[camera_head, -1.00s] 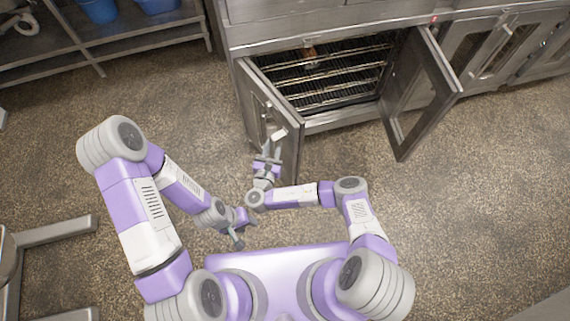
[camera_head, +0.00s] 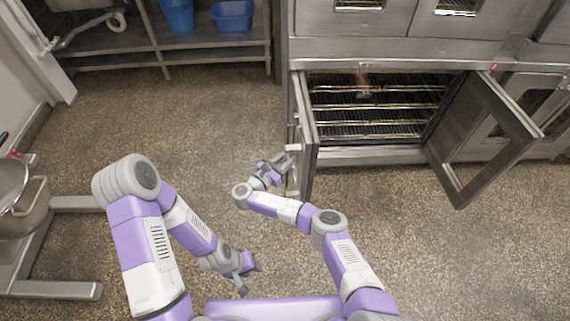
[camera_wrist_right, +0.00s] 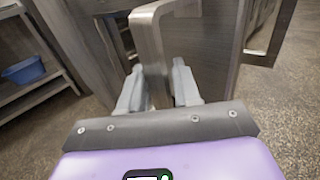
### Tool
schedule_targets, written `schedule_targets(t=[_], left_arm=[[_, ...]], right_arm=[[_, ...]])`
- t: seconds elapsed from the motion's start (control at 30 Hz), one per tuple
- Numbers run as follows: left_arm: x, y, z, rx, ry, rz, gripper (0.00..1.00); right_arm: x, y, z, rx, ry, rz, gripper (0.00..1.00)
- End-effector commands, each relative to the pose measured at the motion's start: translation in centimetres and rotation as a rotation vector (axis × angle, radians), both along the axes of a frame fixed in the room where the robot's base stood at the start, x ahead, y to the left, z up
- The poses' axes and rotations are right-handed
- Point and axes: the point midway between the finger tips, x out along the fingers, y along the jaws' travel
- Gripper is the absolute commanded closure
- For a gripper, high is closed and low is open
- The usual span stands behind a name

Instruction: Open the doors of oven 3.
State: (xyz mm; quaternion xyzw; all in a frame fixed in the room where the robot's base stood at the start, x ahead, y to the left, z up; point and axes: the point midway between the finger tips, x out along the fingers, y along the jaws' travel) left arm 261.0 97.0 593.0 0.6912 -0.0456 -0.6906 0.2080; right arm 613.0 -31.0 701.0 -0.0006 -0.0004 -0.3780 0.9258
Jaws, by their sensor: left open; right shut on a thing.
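The oven (camera_head: 375,155) stands at the upper right in the head view, with its wire racks showing inside. Its left door (camera_head: 307,135) stands swung far out, seen nearly edge-on. Its right door (camera_head: 485,140) also stands wide open to the right. My right gripper (camera_head: 290,160) is at the outer face of the left door, shut on its handle; in the right wrist view, the fingers (camera_wrist_right: 160,88) sit on both sides of the metal door handle (camera_wrist_right: 150,40). My left gripper (camera_head: 245,275) is open and empty, low over the floor, away from the doors.
A shelf unit (camera_head: 165,65) with blue bins (camera_head: 232,15) stands at the upper left. A metal stand with a bowl (camera_head: 15,185) is at the left edge. More closed oven doors (camera_head: 465,8) are above. The floor between the stand and the oven is clear.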

Motion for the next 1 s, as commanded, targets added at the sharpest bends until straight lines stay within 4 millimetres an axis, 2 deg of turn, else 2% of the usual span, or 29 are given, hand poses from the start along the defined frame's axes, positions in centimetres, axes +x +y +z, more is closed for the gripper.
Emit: schedule_targets(t=[0.43, 0.47, 0.57, 1.0], left_arm=[[0.01, 0.0, -0.1, 0.0, 0.0, 0.0, 0.57], [0.01, 0.0, -0.1, 0.0, 0.0, 0.0, 0.57], [0.0, 0.0, -0.11, 0.0, 0.0, 0.0, 0.57], [0.0, 0.0, -0.43, 0.0, 0.0, 0.0, 0.57]], right_arm=[[0.11, -0.03, -0.24, 0.004, 0.007, -0.005, 1.0], [0.12, -0.03, -0.23, 0.004, 0.007, -0.005, 0.65], [0.14, -0.04, -0.17, 0.003, 0.005, -0.005, 0.49], [-0.22, 0.49, -0.08, 0.001, 0.0, -0.011, 0.48]])
